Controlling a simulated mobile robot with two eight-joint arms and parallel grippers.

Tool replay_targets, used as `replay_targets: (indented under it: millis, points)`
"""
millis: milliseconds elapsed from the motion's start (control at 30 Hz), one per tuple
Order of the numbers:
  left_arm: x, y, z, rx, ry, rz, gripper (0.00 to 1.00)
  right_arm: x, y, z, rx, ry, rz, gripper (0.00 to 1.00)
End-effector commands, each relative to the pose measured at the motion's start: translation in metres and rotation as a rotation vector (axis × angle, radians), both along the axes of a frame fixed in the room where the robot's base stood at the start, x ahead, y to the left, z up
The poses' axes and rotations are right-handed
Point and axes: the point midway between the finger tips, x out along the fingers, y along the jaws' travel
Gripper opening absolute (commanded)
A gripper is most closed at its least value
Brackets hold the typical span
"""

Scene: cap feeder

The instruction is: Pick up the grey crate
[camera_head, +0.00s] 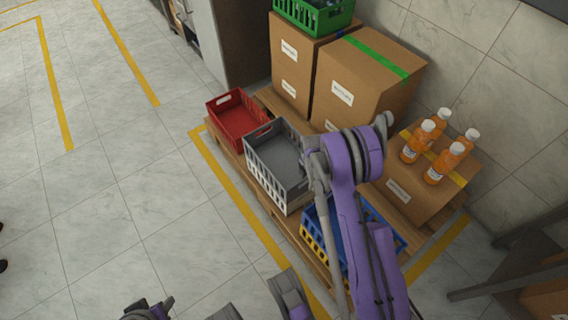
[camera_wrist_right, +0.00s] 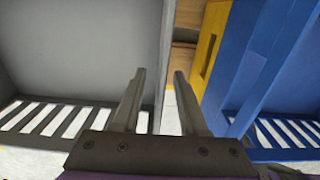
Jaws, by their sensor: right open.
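The grey crate (camera_head: 268,172) stands upright on the pallet in the head view, between a red crate and a blue crate. It looks empty, with white slatted openings in its side. My right gripper (camera_head: 312,150) is at the crate's right wall, partly hidden by my purple arm. In the right wrist view my open right gripper (camera_wrist_right: 160,85) has one finger over the inside of the grey crate (camera_wrist_right: 75,55) and the other over the gap beside it. The crate's wall runs between the fingers; contact is not visible. My left gripper (camera_head: 150,310) is cut off at the bottom edge.
The red crate (camera_head: 238,117) sits left of the grey one. The blue crate (camera_head: 383,232) with a yellow side is on the right, close to my right finger. Cardboard boxes (camera_head: 358,85) and orange bottles (camera_head: 417,141) stand behind.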

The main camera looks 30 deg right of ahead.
Motion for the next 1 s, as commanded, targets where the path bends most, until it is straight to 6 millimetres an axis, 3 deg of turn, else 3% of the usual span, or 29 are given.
replay_targets:
  millis: [200, 433, 1000]
  points:
    - [0.0000, 0.0000, 0.0000, 0.000, 0.000, 0.000, 0.50, -0.0003, 0.0001, -0.0013, 0.000, 0.000, 0.000, 0.41]
    - [0.0000, 0.0000, 0.0000, 0.000, 0.000, 0.000, 0.50, -0.0003, 0.0000, -0.0011, 0.000, 0.000, 0.000, 0.00]
    - [0.0000, 0.0000, 0.0000, 0.000, 0.000, 0.000, 0.50, -0.0002, -0.0001, -0.0009, 0.000, 0.000, -0.001, 0.00]
